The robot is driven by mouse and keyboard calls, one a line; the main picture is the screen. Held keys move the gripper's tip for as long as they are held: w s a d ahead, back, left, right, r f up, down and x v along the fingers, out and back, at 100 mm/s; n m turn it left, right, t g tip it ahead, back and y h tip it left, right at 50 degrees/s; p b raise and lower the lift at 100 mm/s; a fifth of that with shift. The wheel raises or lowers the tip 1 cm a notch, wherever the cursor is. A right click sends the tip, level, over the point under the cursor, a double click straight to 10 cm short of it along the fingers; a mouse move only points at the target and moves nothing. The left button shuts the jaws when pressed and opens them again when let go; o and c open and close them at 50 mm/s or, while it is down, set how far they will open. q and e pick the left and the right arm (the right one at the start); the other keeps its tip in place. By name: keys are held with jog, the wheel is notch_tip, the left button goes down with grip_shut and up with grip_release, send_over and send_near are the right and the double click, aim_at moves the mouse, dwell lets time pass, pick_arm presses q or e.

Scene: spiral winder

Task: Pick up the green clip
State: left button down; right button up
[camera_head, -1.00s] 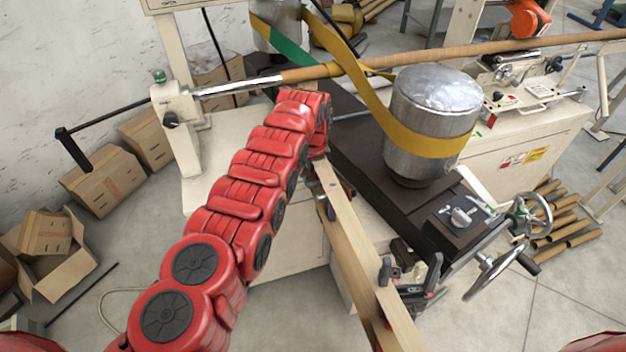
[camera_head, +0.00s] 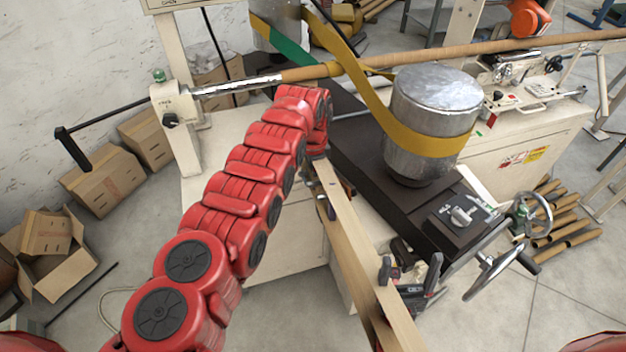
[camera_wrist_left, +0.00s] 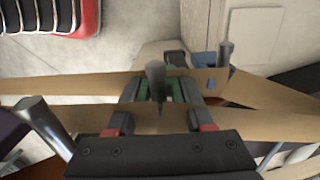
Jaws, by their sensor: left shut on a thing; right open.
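In the left wrist view the green clip (camera_wrist_left: 172,88) sits between the dark fingers of my left gripper (camera_wrist_left: 160,95), which is shut on it. A grey pin covers part of the clip. Brown strips run across just above and below it. In the head view my red left arm ends over the machine's near side; its gripper is mostly hidden behind the arm and I cannot make out the clip there.
The pale wooden beam (camera_head: 350,235) slopes from my left arm's end to the bottom edge. A metal drum (camera_head: 432,105) with a yellow belt (camera_head: 345,60) stands behind. A handwheel (camera_head: 530,214) is at right. Cardboard boxes (camera_head: 103,180) lie on the floor at left.

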aim_at(301, 175)
pick_arm(q)
jog(key=shift+a+r, duration=0.15)
jog(key=shift+a, duration=0.05)
jog(key=shift+a+p, duration=0.5)
jog(key=shift+a, duration=0.05)
jog(key=shift+s+a+p, duration=0.4)
jog(key=shift+a, duration=0.35)
jog(key=s+a+b, duration=0.1)
jog(key=s+a, duration=0.1)
jog(key=a, duration=0.5)
jog(key=s+a+b, duration=0.1)
jog(key=s+a, duration=0.1)
jog(key=a, duration=0.5)
jog(key=shift+s+r, duration=0.4)
jog(key=shift+r, duration=0.05)
